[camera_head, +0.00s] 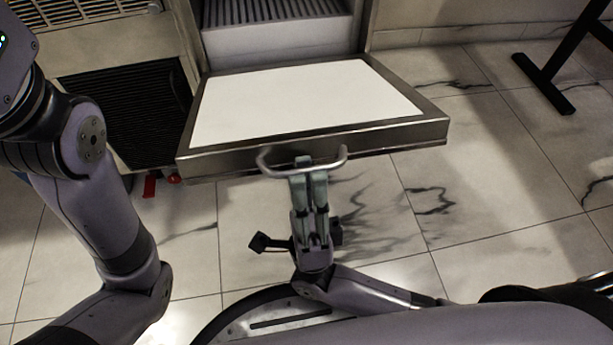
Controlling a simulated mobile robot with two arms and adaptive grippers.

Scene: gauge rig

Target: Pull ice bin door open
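The ice bin door (300,98) is a flat panel with a white inner face and a steel frame. It is swung down and out from the machine, lying roughly level. A curved metal handle (334,163) runs along its front edge. My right gripper (307,170) is at the middle of the handle, with its two pale green fingers close together on the bar. It looks shut on the handle, though the tips are partly hidden by it. My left arm (100,215) hangs at the left; its gripper does not show.
Behind the door is the open bin mouth (275,40) with a ribbed dark part above. A dark vent grille (135,110) stands to the left. A black table leg (550,75) stands at the upper right. Marble tile floor (480,200) is clear on the right.

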